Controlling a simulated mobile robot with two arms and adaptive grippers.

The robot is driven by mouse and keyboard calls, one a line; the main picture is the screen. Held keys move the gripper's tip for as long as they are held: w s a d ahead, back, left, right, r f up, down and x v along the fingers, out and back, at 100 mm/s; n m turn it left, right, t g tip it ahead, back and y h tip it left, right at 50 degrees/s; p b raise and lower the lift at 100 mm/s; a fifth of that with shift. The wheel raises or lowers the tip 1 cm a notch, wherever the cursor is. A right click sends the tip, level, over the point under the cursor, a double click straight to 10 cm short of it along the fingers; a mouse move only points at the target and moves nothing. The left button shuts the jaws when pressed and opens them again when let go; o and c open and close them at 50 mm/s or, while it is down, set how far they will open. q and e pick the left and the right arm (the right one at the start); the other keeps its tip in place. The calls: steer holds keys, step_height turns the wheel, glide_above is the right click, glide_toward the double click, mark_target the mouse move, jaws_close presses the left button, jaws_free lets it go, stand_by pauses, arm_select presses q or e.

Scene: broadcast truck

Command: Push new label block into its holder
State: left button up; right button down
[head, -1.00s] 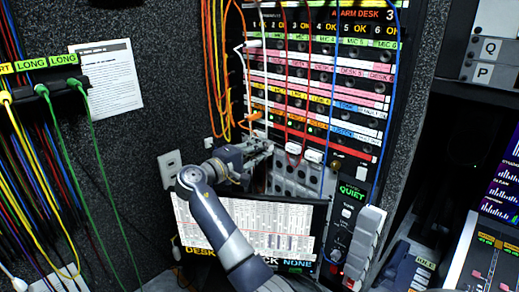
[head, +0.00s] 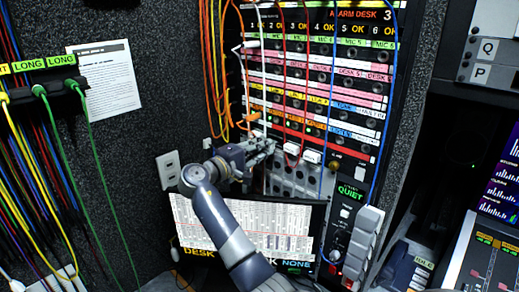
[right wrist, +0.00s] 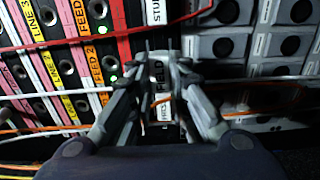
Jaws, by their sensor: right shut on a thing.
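My right gripper (head: 268,148) is at the lower left of the patch panel. The fingers hide most of the block in the head view. My left gripper is not in view.
Orange (head: 214,75), red and blue (head: 388,100) patch cords hang over the panel, and white and orange cords cross near the fingers. A monitor (head: 290,235) stands below my right arm.

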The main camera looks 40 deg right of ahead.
steer(key=shift+w+d, duration=0.1)
steer(key=shift+d, duration=1)
steer(key=shift+d, duration=0.25)
steer(key=c, duration=1.4)
jaws_free()
steer(key=shift+c, duration=0.2)
steer(key=shift+a, duration=0.1)
steer(key=shift+a, duration=0.3)
steer(key=s+a, duration=0.1)
steer(key=a, duration=1)
